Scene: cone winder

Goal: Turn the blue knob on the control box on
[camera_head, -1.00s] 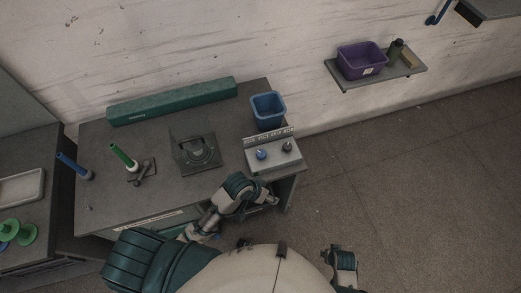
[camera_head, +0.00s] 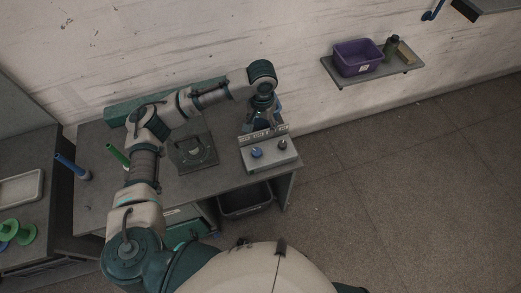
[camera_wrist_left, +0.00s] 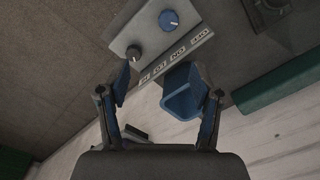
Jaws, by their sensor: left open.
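The grey control box (camera_head: 268,160) stands at the right end of the workbench. Its blue knob (camera_head: 257,152) is on the left and a black knob (camera_head: 282,144) on the right. My left gripper (camera_head: 262,118) is above the box's far side, pointing down, with its fingers hard to make out there. In the left wrist view the gripper (camera_wrist_left: 160,70) is open and empty. The blue knob (camera_wrist_left: 169,20) with a white mark is beyond the fingertips, apart from them. The black knob (camera_wrist_left: 133,53) is closer to them. My right gripper is out of view.
A blue bin (camera_wrist_left: 180,100) stands behind the box, partly hidden by my left gripper in the head view. A fixture plate (camera_head: 193,153), a green peg (camera_head: 117,154) and a long green case (camera_head: 122,113) are on the workbench. Open floor lies to the right.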

